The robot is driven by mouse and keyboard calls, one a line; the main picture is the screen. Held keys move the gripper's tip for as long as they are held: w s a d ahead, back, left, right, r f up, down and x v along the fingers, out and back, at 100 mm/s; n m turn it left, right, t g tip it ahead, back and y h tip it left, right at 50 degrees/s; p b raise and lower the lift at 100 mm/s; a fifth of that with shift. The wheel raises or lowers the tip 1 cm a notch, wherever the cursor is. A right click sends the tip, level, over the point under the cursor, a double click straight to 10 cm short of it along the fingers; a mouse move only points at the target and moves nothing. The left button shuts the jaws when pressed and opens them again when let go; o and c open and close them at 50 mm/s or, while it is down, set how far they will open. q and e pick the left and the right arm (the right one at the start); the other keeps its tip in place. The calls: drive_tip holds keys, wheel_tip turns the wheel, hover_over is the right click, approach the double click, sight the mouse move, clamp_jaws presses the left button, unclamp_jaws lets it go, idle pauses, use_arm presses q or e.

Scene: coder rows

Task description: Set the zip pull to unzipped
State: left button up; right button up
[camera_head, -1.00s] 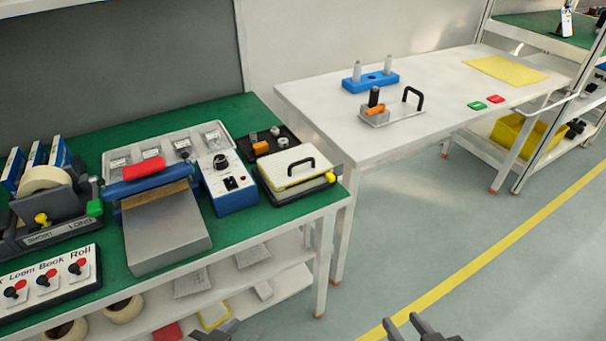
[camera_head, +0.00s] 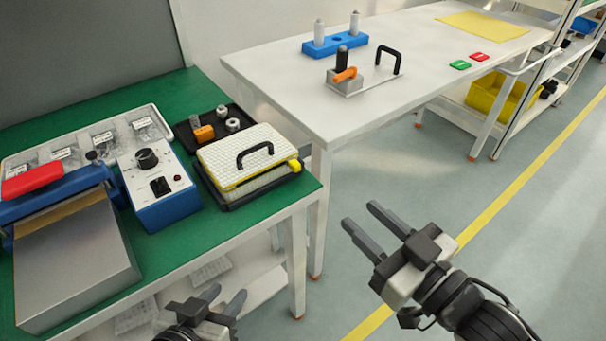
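A small yellow tab (camera_head: 295,165), which looks like the zip pull, sits at the right front corner of a pale case (camera_head: 245,157) with yellow edging and a black handle. The case lies on the green bench near its right end. Whether the zip is open or closed cannot be made out. My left gripper (camera_head: 225,297) is open and empty, low in front of the bench. My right gripper (camera_head: 360,216) is open and empty over the aisle, to the right of the tab and apart from it.
A blue control box (camera_head: 157,188) and a black tray (camera_head: 207,124) of small parts stand beside the case. A grey and blue machine (camera_head: 75,258) is at left. A white table (camera_head: 420,70) with fixtures stands behind. The aisle floor is clear.

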wheel_tip(320, 180, down, 3)
drive_tip(key=b, duration=0.2)
approach(298, 168)
drive_tip(key=x, duration=0.7)
drive_tip(key=shift+w+f+b, duration=0.1)
drive_tip(key=shift+w+b, duration=0.05)
drive_tip(key=shift+b, duration=0.25)
drive_tip(key=shift+w+a, duration=0.45)
drive_tip(key=shift+w, duration=0.1)
